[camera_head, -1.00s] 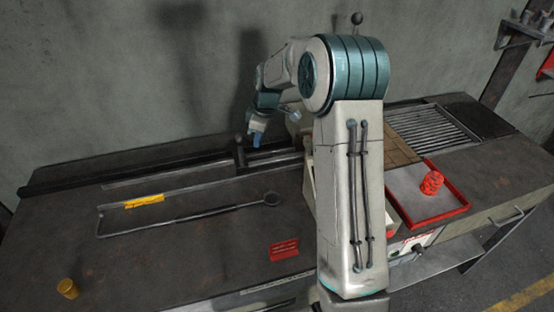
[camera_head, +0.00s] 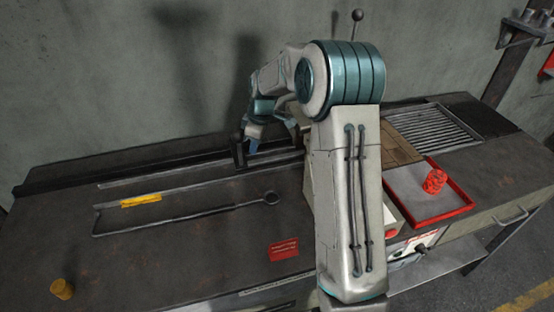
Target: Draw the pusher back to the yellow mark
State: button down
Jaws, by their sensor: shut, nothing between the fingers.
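The pusher's dark upright handle (camera_head: 238,152) stands in the rail slot at the back of the bench, left of the press body. A dark rod runs right from it. The yellow mark (camera_head: 141,201) lies on the bench at the left, well left of the handle and nearer the front. My arm hides part of the press and the right end of the rod.
A long-handled ring tool (camera_head: 200,214) lies on the bench in front of the rail. A red tray (camera_head: 442,211) with a red lump stands at right. A red label (camera_head: 284,249) and a brass cylinder (camera_head: 62,288) are near the front.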

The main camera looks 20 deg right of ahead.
jog(key=a+p, duration=0.3)
jog(key=a, duration=3.1)
jog(key=w+d+p+v, duration=0.1)
jog(key=p+v, duration=0.6)
jog(key=v, duration=0.6)
jog(key=shift+w, duration=0.2)
jog(key=shift+r, duration=0.15)
